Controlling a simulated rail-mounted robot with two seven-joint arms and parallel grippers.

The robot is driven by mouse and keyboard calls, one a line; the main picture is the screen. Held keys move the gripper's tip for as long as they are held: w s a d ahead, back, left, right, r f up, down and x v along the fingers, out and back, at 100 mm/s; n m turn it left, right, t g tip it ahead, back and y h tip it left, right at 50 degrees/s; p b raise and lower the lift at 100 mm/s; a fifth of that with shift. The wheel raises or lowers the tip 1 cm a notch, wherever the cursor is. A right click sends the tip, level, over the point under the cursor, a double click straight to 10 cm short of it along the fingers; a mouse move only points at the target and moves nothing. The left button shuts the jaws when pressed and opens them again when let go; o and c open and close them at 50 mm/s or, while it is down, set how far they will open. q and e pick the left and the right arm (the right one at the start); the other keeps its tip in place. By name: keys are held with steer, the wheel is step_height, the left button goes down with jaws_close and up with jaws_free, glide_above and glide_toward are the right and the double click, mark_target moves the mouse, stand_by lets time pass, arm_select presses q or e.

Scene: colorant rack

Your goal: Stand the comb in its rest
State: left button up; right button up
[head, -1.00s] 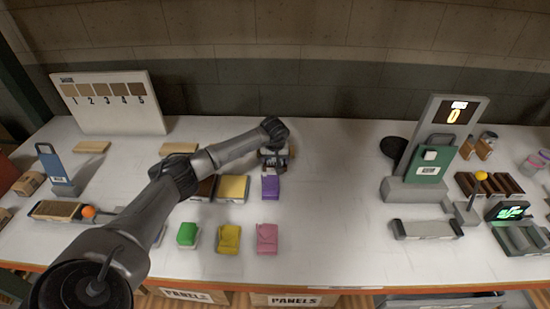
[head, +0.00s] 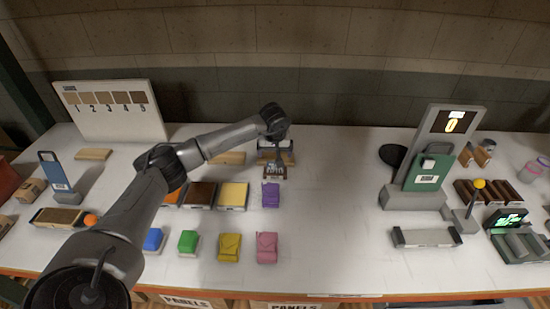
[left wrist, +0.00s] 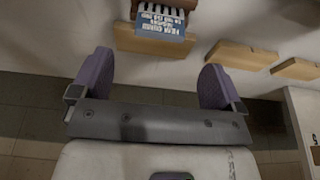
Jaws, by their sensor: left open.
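In the left wrist view a blue piece with pale lettering and a row of white tooth-like stripes (left wrist: 161,24) sits against a wooden block (left wrist: 155,43). It looks like the comb, but its outline is cut off by the picture edge. In the head view this spot, with a dark labelled piece (head: 272,172), is partly hidden by my left wrist. My left gripper (left wrist: 157,75) is open and empty, its two purple fingers wide apart and clear of the block. It also shows in the head view (head: 279,150), small and unclear. My right gripper is not in view.
Wooden strips (head: 228,158) (head: 93,154) lie along the back. Coloured pads and small blocks, such as the green one (head: 188,241), stand in front of them. A blue handled panel (head: 54,170) stands at left. The table's middle (head: 330,205) is clear.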

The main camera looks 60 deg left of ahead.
arm_select(q)
steer(key=shift+v, duration=1.45)
